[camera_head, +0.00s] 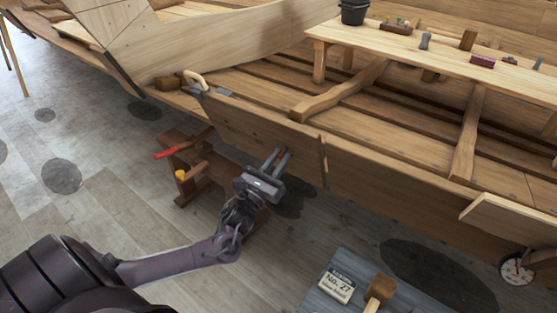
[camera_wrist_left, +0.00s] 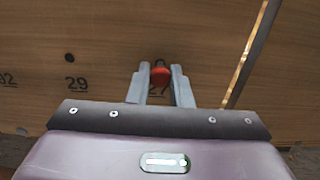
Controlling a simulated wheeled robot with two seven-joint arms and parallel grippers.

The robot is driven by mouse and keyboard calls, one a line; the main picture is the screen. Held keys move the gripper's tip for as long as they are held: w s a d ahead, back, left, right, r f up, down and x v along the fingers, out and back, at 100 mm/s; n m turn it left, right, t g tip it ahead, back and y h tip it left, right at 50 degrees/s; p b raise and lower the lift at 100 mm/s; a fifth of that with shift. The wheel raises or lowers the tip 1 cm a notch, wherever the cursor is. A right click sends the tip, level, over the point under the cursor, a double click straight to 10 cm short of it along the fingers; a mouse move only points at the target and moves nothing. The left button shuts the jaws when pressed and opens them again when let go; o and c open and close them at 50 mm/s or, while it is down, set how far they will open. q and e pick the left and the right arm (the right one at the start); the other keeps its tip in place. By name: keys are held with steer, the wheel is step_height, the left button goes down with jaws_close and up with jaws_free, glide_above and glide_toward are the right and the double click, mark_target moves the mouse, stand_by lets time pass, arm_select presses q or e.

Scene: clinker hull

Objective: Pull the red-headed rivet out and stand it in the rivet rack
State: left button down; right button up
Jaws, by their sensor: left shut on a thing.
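The red-headed rivet (camera_wrist_left: 160,75) shows in the left wrist view between the two fingertips, in front of the hull plank (camera_wrist_left: 110,40) above a number that looks like 27. My left gripper (camera_head: 280,157) is shut on it, close to the hull's outer side in the head view; its fingers also fill the middle of the left wrist view (camera_wrist_left: 160,84). A dark spot shows just above the red head. I cannot tell how much of the shank is in the plank. I cannot pick out the rivet rack for sure. My right gripper is not in view.
A low wooden bench (camera_head: 190,195) with a red-handled and a yellow-handled tool stands left of my gripper. A grey box (camera_head: 318,304) bears a "No. 27" card (camera_head: 338,286) and a mallet (camera_head: 379,288). A worktable (camera_head: 440,50) inside the hull carries small items. A dial (camera_head: 516,269) is lower right.

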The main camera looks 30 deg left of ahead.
arm_select(q)
steer(key=shift+s, duration=0.1)
steer(key=shift+p+v, duration=0.75)
steer(key=shift+v, duration=1.7)
steer(key=shift+d, duration=0.1)
